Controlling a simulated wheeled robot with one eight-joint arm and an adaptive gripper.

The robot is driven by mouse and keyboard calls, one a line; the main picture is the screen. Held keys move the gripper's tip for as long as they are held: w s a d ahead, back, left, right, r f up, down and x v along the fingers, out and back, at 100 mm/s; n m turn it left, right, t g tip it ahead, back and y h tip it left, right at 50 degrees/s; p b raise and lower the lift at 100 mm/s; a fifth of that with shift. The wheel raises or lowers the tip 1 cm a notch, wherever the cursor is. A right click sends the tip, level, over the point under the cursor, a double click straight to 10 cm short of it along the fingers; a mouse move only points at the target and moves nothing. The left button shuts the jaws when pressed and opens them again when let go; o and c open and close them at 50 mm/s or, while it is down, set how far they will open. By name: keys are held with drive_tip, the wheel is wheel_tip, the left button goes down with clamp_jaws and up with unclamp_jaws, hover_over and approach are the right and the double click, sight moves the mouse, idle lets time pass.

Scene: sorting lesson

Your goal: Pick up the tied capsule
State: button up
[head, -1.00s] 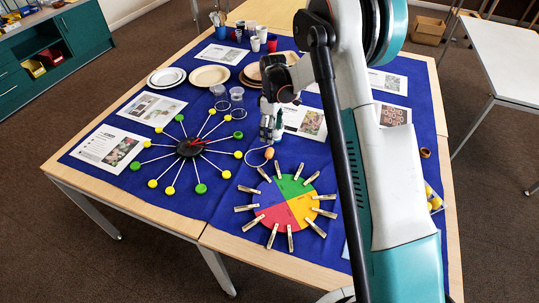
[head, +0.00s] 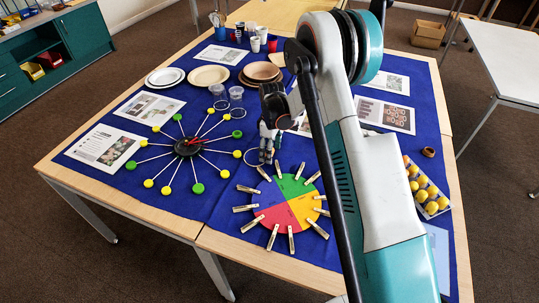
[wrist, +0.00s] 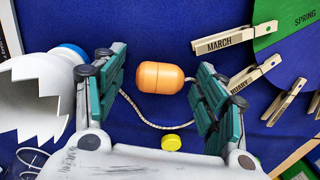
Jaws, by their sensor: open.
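The tied capsule (wrist: 160,77) is orange and rounded, and lies on the blue cloth with a pale cord (wrist: 140,112) curving from it. My gripper (wrist: 158,72) is open, with one green-padded finger on each side of the capsule in the wrist view. Gaps show between the capsule and both fingers. How high the fingers are above the cloth I cannot tell. In the head view my gripper (head: 267,150) hides the capsule, and only part of the cord loop (head: 250,158) shows beside it.
A coloured disc (head: 288,202) ringed with clothespins lies just in front. In the wrist view the MARCH clothespin (wrist: 235,40) is right of my gripper, and a yellow cap (wrist: 172,142) lies below the capsule. A spoked wheel (head: 188,147) lies to the left.

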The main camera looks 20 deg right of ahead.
drive_tip(key=shift+r, duration=0.1)
drive_tip(key=c, duration=0.8)
drive_tip(key=shift+c, duration=0.2)
